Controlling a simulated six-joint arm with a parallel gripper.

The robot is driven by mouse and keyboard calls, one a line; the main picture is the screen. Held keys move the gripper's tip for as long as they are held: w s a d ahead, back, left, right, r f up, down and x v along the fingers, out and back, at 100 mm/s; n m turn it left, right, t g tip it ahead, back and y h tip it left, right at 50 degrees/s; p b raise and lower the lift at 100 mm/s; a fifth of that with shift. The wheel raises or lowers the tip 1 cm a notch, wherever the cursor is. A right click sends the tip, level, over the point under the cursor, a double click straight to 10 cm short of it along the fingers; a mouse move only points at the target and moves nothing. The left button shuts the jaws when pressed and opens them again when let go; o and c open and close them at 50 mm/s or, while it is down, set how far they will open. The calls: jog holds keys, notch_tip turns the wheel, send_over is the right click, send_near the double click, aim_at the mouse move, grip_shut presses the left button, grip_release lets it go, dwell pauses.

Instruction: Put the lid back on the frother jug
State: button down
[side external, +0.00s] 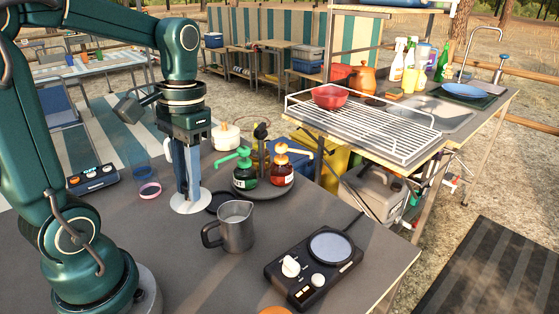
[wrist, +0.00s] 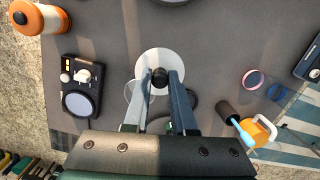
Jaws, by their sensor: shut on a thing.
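My gripper (side external: 188,190) points straight down with its fingers closed on the black knob (wrist: 160,76) of a white round lid (wrist: 155,62). The lid also shows in the side view (side external: 187,204), flat and roughly level under the fingertips. Its exact height over the table is hard to tell. The grey metal frother jug (side external: 236,229) stands upright on the table to the right of the lid and nearer the side camera, its handle toward the left. Its top is open. The lid is apart from the jug. In the wrist view, the lid and fingers cover part of the area below.
A black control unit with a round plate (side external: 330,246) lies right of the jug. A round tray (side external: 262,194) with green and orange pump bottles stands behind. A dark round patch (side external: 220,199) lies behind the jug. A pink ring (side external: 150,190) is at left.

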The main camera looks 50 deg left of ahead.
jog(key=w+d+r+m, duration=0.1)
jog(key=w+r, duration=0.2)
jog(key=w, duration=0.3)
notch_tip(320, 180, down, 7)
jog(key=shift+w+d, duration=0.35)
jog(key=shift+d, duration=0.1)
jog(key=shift+f, duration=0.1)
dwell(2.0)
jog(key=shift+c, duration=0.9)
grip_release()
notch_tip(320, 180, up, 7)
dwell(0.8)
